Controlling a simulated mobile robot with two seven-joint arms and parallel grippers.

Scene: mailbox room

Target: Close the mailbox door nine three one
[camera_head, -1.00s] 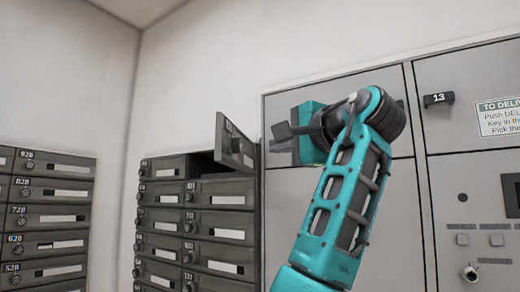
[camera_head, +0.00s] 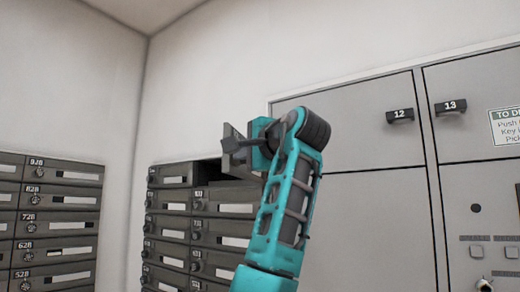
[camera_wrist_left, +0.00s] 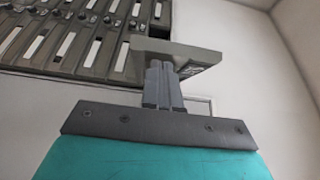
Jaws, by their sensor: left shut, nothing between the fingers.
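The open mailbox door (camera_head: 238,164) is a dark grey panel at the top right of the mailbox bank. It stands swung out beside a dark open compartment (camera_head: 209,172). Its number cannot be read. My left gripper (camera_head: 230,144) is in front of the door and hides part of it; its fingers are shut and empty. In the left wrist view, the shut fingers (camera_wrist_left: 160,75) point at the door panel (camera_wrist_left: 178,52) and reach its near side; whether they touch it is unclear. My right gripper is not in view.
Shut mailbox doors with locks and white labels (camera_head: 174,180) fill the bank below and left. Another mailbox bank (camera_head: 56,222) stands on the left wall. Large grey parcel lockers (camera_head: 352,140) marked 12 and 13 stand to the right.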

